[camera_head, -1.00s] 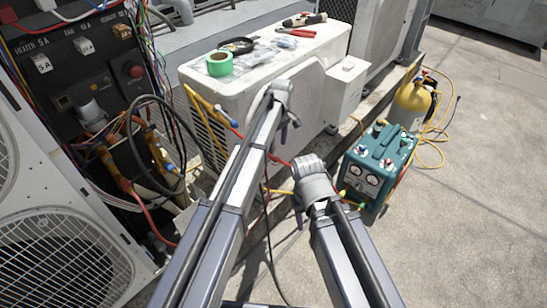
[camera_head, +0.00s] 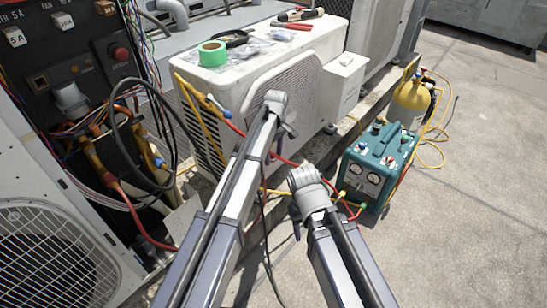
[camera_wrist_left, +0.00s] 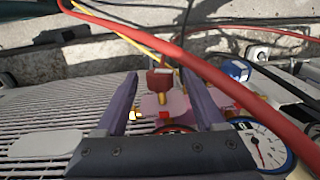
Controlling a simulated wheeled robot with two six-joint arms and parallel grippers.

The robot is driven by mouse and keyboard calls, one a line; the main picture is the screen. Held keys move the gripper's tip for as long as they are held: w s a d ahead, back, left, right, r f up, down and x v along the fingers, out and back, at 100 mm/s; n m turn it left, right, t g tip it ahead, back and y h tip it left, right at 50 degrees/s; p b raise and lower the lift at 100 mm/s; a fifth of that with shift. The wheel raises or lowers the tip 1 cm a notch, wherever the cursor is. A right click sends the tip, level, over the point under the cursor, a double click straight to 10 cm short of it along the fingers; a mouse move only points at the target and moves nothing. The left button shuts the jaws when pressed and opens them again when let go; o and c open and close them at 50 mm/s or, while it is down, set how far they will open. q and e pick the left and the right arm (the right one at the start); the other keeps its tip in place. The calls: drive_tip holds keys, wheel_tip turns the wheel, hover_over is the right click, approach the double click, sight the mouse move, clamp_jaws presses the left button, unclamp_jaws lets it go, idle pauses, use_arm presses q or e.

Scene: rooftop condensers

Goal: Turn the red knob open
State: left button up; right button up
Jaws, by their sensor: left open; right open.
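In the left wrist view, a dark red knob (camera_wrist_left: 160,80) on a brass stem stands between the fingertips of my left gripper (camera_wrist_left: 160,75). The fingers are open on both sides of it, and contact cannot be made out. Below it is a pinkish manifold body (camera_wrist_left: 172,103) with a white-dial gauge (camera_wrist_left: 262,146) to the right. In the head view my left gripper (camera_head: 286,130) is in front of the white condenser's grille, and the manifold is hidden there. My right gripper (camera_head: 298,222) is lower, empty and open, though its jaws show poorly.
A red hose (camera_wrist_left: 215,80) crosses above the right finger in the wrist view. A teal machine (camera_head: 378,165) and a yellow cylinder (camera_head: 410,103) stand on the right. Tools and green tape (camera_head: 211,54) lie on the condenser. An opened wiring panel (camera_head: 70,60) is at left.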

use_arm(q)
clamp_jaws()
idle(0.5)
drive_tip(key=shift+s, duration=0.1)
drive_tip(key=shift+s+a+t+h, duration=0.2)
drive_tip(key=shift+s+t+h, duration=0.1)
drive_tip(key=shift+t+h, duration=0.25)
drive_tip(key=shift+s+f+t+h+b, duration=0.15)
drive_tip(key=shift+t+h+b, duration=0.3)
drive_tip(key=shift+t, duration=0.3)
drive_tip(key=shift+a+f+t+h+b, duration=0.1)
drive_tip(key=shift+a+t+h+b, duration=0.05)
drive_tip(key=shift+t+h+b, duration=0.65)
drive_tip(key=shift+t+b, duration=0.55)
drive_tip(key=shift+t, duration=0.05)
drive_tip(key=shift+h, duration=0.3)
